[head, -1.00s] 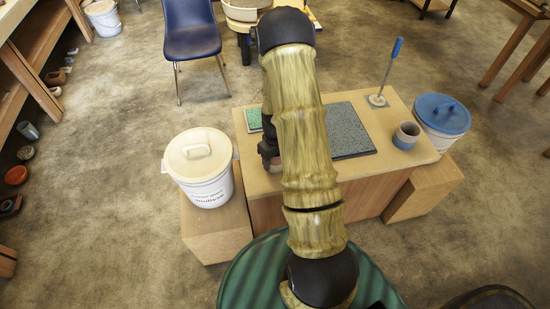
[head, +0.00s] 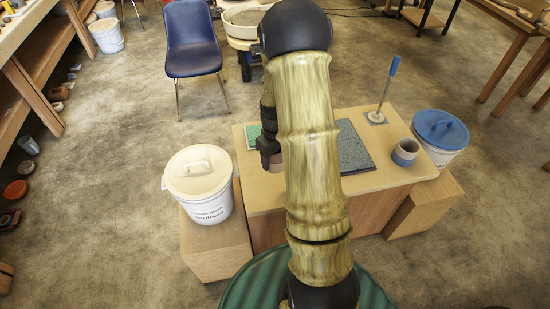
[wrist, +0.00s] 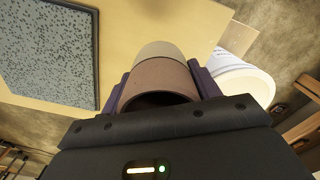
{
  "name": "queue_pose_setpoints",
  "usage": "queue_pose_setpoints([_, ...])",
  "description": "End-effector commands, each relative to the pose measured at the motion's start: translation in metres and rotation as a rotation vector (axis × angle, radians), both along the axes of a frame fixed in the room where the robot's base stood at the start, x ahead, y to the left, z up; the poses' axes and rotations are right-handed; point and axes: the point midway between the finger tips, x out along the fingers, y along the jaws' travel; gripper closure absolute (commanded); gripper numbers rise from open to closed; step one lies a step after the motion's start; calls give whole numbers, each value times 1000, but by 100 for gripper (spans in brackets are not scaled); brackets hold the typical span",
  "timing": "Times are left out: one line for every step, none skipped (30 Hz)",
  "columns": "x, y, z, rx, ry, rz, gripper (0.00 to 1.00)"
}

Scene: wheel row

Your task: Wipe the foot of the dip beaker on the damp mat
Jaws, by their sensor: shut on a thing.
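My gripper (wrist: 160,88) is shut on a beaker (wrist: 160,72), brown on the part nearer the wrist and pale beige beyond. In the head view the gripper (head: 266,145) is at the left part of the table, and a little of the beaker (head: 276,164) shows beside my arm. The beaker seems to be above the bare tabletop; the gap is hard to judge. A speckled grey mat (head: 354,152) lies right of the gripper, partly hidden by my arm. It also shows at upper left in the wrist view (wrist: 50,52). The beaker is clear of it.
A green pad (head: 253,134) lies behind the gripper. A blue-bottomed cup (head: 405,152) and a blue-handled tool (head: 385,90) stand on the table (head: 385,180) at right. A white lidded bucket (head: 203,195) stands left, a blue-lidded bucket (head: 441,133) right.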

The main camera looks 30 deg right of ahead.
Motion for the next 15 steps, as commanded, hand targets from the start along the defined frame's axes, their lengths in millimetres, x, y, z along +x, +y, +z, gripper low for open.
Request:
queue_pose_setpoints([0,0,0,0,-1,0,67])
queue_pose_setpoints([0,0,0,0,-1,0,67])
queue_pose_setpoints([0,0,0,0,-1,0,67])
queue_pose_setpoints([0,0,0,0,-1,0,67])
queue_pose_setpoints([0,0,0,0,-1,0,67])
queue_pose_setpoints([0,0,0,0,-1,0,67])
queue_pose_setpoints([0,0,0,0,-1,0,67])
queue_pose_setpoints([0,0,0,0,-1,0,67])
queue_pose_setpoints([0,0,0,0,-1,0,67])
queue_pose_setpoints([1,1,0,0,-1,-1,67])
queue_pose_setpoints([2,3,-1,0,-1,-2,67])
queue_pose_setpoints([4,7,-2,0,-1,-7,67])
queue_pose_setpoints([5,10,-3,0,0,-13,67])
queue_pose_setpoints([8,16,-4,0,0,-20,67])
queue_pose_setpoints([12,24,-6,1,0,-34,67])
